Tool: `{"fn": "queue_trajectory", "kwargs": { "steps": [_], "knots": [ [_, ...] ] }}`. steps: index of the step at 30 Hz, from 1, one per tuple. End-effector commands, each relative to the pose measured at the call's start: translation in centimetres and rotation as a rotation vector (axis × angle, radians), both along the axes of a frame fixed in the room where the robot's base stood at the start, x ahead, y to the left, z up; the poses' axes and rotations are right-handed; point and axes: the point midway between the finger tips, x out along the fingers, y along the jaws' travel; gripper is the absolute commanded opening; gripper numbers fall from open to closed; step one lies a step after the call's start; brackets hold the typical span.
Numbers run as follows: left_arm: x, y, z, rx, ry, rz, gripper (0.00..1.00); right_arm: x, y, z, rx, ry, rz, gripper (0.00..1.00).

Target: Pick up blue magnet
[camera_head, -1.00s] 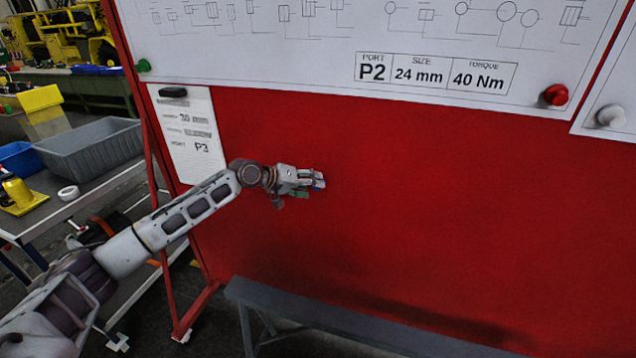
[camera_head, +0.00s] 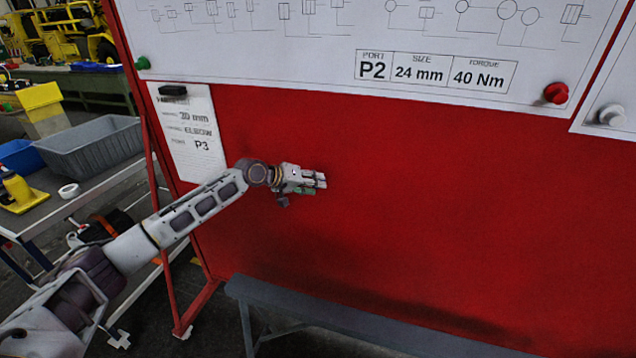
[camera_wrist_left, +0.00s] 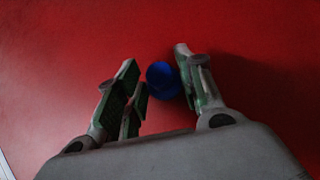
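The blue magnet (camera_wrist_left: 163,80) shows in the left wrist view as a round blue piece in front of the red board. It lies between the fingers of my left gripper (camera_wrist_left: 160,82), close to the green pads on both sides. Whether the pads press on it cannot be told. In the head view my left gripper (camera_head: 312,182) is at the red panel, left of the picture's middle, with its fingers pointing right. The blue magnet cannot be made out there. My right gripper is not in view.
The red board (camera_head: 420,210) fills the middle and right, with a white chart (camera_head: 300,50) above. A red magnet (camera_head: 556,93), a white magnet (camera_head: 612,115) and a green magnet (camera_head: 143,63) sit on it. A grey bench (camera_head: 330,315) stands below; a grey bin (camera_head: 95,150) is left.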

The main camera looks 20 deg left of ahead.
Motion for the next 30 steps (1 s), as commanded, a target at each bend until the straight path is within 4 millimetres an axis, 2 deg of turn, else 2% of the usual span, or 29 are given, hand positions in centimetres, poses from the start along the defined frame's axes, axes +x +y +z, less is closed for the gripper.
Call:
{"fn": "queue_trajectory", "kwargs": {
  "steps": [1,3,20,30],
  "knots": [
    [0.0,0.0,0.0,0.001,0.000,0.001,0.22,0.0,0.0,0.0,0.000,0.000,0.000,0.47],
    [0.0,0.0,0.0,0.001,0.000,0.001,0.15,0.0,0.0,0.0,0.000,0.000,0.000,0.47],
    [-0.4,0.1,0.7,0.001,-0.001,0.000,0.15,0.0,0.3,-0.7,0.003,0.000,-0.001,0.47],
    [-0.4,0.0,4.9,0.000,-0.002,0.000,0.15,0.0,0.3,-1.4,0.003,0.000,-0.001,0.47]
  ]
}}
